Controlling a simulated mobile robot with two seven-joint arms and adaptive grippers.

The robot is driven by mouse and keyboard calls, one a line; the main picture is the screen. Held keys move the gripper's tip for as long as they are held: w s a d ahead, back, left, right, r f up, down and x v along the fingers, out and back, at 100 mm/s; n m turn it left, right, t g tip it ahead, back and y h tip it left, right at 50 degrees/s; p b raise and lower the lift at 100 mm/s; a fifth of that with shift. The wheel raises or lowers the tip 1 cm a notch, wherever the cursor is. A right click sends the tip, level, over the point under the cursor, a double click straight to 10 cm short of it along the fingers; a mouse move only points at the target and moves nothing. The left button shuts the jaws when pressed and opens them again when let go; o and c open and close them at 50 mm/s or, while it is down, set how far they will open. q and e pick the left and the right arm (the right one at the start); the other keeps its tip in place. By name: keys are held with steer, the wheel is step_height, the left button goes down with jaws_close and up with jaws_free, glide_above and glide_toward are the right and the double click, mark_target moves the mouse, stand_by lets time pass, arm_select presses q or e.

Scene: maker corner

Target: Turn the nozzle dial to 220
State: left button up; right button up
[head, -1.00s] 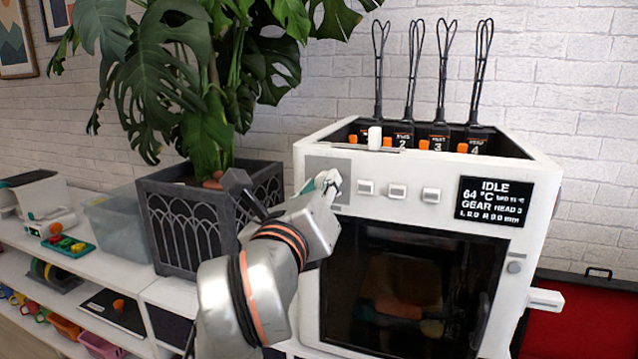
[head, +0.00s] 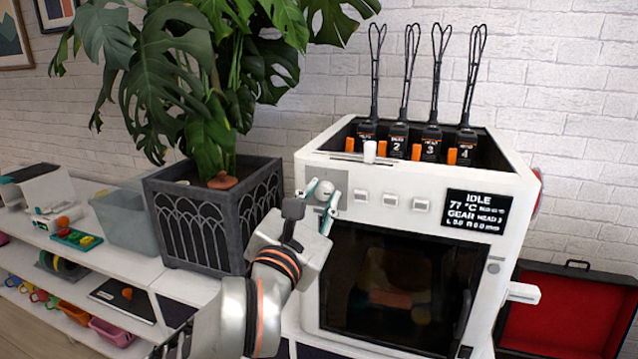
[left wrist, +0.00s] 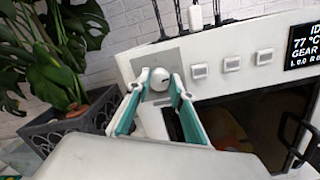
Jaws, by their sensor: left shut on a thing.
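The nozzle dial (head: 324,189) is a round white knob on a grey plate at the upper left of the white printer's front (head: 345,168). It also shows in the left wrist view (left wrist: 159,79), with a dark mark on its face. My left gripper (head: 323,192) has its two teal-lined fingers on either side of the dial, shut on it; the fingertips also show in the left wrist view (left wrist: 160,82). The display (head: 476,212) reads IDLE, 77 °C, GEAR, HEAD 3; its smaller text is hard to read. My right gripper is not in view.
Three square buttons (head: 391,200) sit right of the dial. Several black tool heads with wire loops (head: 430,140) stand in the printer's top. A potted plant (head: 210,210) stands close to the left of my left arm. A red-lined case (head: 570,315) lies open at right.

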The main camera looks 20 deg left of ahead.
arm_select(q)
steer(key=m+p, duration=0.3)
steer(key=shift+h, duration=0.3)
steer(key=shift+m, duration=0.5)
steer(key=shift+m+p, duration=0.55)
steer(key=shift+m, duration=0.65)
steer(key=shift+f+m+h, duration=0.1)
steer(key=shift+m+h, duration=0.2)
steer(key=shift+m, duration=0.4)
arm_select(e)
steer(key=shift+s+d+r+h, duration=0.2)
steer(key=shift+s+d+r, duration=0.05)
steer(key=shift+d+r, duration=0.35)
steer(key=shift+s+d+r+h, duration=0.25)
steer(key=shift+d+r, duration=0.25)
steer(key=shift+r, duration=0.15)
arm_select(q)
steer(key=o, duration=0.9)
steer(key=shift+o, duration=1)
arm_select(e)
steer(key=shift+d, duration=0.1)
